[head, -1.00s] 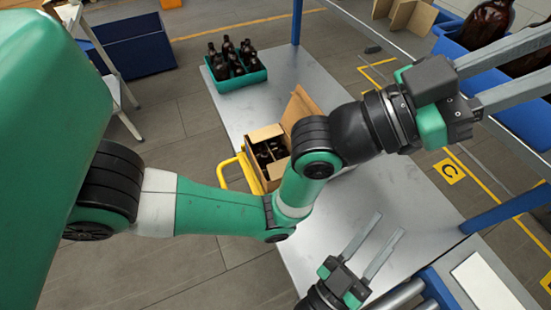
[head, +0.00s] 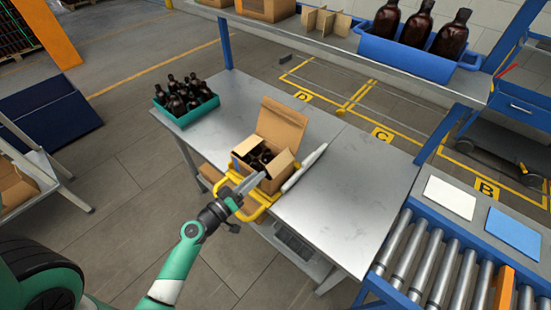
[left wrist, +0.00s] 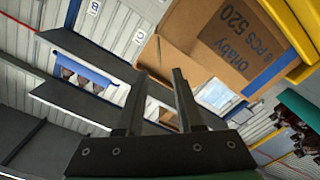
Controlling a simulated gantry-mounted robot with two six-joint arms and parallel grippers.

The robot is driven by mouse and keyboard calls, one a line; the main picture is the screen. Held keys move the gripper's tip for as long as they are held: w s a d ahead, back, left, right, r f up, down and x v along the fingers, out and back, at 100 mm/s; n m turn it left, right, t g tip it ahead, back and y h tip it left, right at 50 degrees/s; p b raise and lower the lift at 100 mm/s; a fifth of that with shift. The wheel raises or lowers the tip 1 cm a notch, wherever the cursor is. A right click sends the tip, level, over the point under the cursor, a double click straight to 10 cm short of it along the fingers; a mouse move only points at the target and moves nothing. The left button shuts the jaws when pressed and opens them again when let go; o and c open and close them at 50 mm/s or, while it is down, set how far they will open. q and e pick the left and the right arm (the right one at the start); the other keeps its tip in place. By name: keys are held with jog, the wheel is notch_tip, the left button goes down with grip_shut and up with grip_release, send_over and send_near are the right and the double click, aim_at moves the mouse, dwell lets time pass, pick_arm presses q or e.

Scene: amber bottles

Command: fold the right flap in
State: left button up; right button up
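An open cardboard box (head: 262,180) holding dark bottles sits at the table's front left edge, by a yellow frame (head: 254,209). Its tall back flap (head: 281,126) stands up. A shorter right flap (head: 281,163) sticks up at the right side, and a small left flap (head: 245,146) at the left. My left gripper (head: 260,177) is in front of the box, its fingertips close to the front wall; contact cannot be told. In the left wrist view its fingers (left wrist: 160,75) are apart with nothing between them, and the printed box (left wrist: 235,45) is beyond. My right gripper is out of view.
A teal crate (head: 184,119) of bottles stands at the table's back left. A pale long item (head: 304,168) lies right of the box. The table (head: 350,205) is clear further right, towards a roller conveyor (head: 440,262). A shelf (head: 340,42) spans the back.

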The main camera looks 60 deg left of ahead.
pick_arm(q)
send_near(288, 148)
jog(key=x, duration=0.4)
jog(key=shift+w+a, duration=0.15)
jog(key=shift+p, duration=0.3)
grip_shut()
